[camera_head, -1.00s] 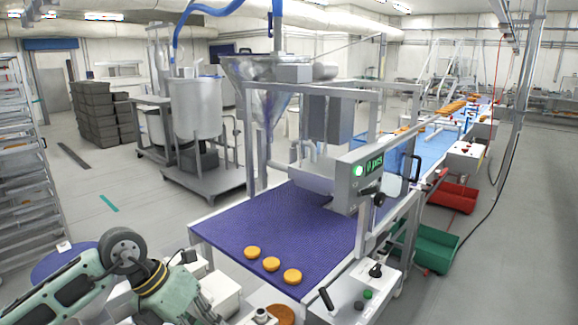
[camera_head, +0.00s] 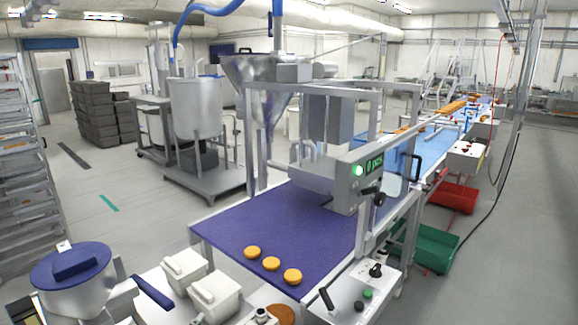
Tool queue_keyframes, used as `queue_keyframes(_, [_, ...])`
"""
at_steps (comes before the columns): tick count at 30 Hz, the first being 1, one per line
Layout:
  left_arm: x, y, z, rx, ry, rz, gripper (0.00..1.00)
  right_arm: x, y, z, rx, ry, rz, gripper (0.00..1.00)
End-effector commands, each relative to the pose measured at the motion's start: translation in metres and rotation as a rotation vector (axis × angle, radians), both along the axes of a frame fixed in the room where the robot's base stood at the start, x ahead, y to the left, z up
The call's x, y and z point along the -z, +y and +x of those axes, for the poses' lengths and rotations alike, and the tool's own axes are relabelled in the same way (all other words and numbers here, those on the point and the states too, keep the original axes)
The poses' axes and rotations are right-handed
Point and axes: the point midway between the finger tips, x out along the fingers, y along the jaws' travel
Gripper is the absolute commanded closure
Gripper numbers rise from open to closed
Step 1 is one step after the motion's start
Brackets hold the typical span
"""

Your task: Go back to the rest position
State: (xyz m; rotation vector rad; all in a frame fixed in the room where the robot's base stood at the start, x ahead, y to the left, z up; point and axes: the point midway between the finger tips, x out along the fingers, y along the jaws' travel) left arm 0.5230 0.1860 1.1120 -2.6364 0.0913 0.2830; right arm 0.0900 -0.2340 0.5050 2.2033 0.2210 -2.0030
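No gripper and no part of either arm shows in the head view. Three round orange-brown pieces lie in a slanting row on the purple conveyor belt (camera_head: 225,225), near its front edge: a left round (camera_head: 252,252), a middle round (camera_head: 271,264) and a right round (camera_head: 292,276). They are apart from one another. A larger brown round (camera_head: 281,314) shows at the bottom edge, partly cut off.
A pot with a blue lid (camera_head: 70,265) and a blue handle stands at bottom left, beside white lidded containers (camera_head: 213,296). A control box (camera_head: 352,299) is at the belt's front right. Green (camera_head: 428,248) and red (camera_head: 453,196) crates stand at right. Grey floor is open at left.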

Motion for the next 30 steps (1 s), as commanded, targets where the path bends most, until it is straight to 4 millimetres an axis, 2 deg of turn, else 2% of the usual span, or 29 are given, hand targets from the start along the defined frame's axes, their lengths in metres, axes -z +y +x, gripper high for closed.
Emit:
queue_keyframes(1, [0.033,0.01,-0.022,-0.049,0.131,-0.045,1.0,0.0,0.0,0.0,0.0,0.001,0.0,1.0])
queue_keyframes(3, [0.071,0.019,-0.053,-0.102,0.298,-0.094,1.0,0.0,0.0,0.0,0.0,0.001,0.0,1.0])
queue_keyframes(6, [0.112,0.026,-0.097,-0.154,0.497,-0.143,1.0,0.0,0.0,-0.001,0.0,0.001,0.0,1.0])
queue_keyframes(12, [0.158,0.025,-0.175,-0.204,0.79,-0.208,1.0,0.0,0.0,-0.001,0.0,0.003,-0.001,1.0])
queue_keyframes(19, [0.183,0.019,-0.252,-0.227,1.052,-0.259,1.0,0.0,0.0,-0.002,0.0,0.004,-0.001,1.0])
queue_keyframes(26, [0.257,0.017,-0.236,-0.228,1.073,-0.249,1.0,0.01,-0.001,-0.004,0.0,0.007,-0.001,1.0])
queue_keyframes(30, [0.31,0.015,-0.233,-0.229,1.092,-0.245,1.0,0.016,-0.001,-0.004,0.0,0.007,-0.001,1.0])
